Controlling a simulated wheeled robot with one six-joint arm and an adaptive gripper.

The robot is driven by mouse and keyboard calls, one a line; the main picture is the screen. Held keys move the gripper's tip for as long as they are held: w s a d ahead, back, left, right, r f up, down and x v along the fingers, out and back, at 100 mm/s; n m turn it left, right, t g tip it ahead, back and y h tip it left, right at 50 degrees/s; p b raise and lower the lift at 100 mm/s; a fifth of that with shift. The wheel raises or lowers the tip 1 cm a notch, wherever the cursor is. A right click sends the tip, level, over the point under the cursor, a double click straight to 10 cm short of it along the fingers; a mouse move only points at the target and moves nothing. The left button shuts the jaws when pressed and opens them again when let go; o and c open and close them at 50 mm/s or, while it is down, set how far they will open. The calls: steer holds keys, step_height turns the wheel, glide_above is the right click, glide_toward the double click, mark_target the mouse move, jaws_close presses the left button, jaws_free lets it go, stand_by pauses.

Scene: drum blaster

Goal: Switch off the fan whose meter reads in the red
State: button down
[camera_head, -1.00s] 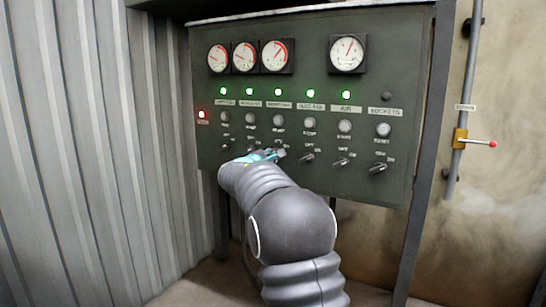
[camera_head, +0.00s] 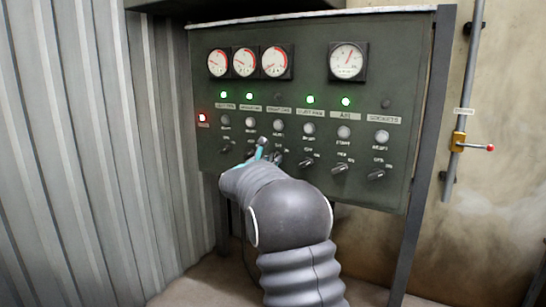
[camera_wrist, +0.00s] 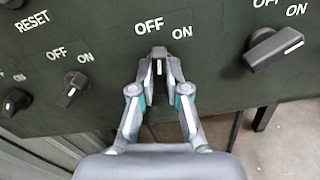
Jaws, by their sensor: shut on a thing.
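A dark green panel (camera_head: 300,185) carries three gauges at left and one apart at right. The third gauge (camera_head: 276,59) has a red arc; its needle is too small to read surely. The lamp above the third column is dark. My gripper (camera_head: 264,150) is at the third column's switch. In the wrist view, my gripper (camera_wrist: 159,75) has its fingers on both sides of the black rotary knob (camera_wrist: 158,68), closed on it. The knob stands about upright below the OFF and ON marks, while its neighbours tilt toward ON.
Neighbouring knobs sit close on the left (camera_wrist: 73,90) and right (camera_wrist: 272,48). Green lamps glow over other columns, and a red lamp (camera_head: 202,118) glows at far left. A yellow-bodied lever (camera_head: 460,142) is on a pipe at right. Corrugated metal wall (camera_head: 80,150) stands at left.

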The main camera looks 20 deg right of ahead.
steer(key=shift+d+n+p, duration=0.1)
steer(key=shift+n+p, duration=0.25)
steer(key=shift+n, duration=0.75)
steer(key=c, duration=1.2)
jaws_free()
steer(key=shift+s+d, duration=0.1)
steer(key=shift+o, duration=0.2)
steer(key=v, duration=1.2)
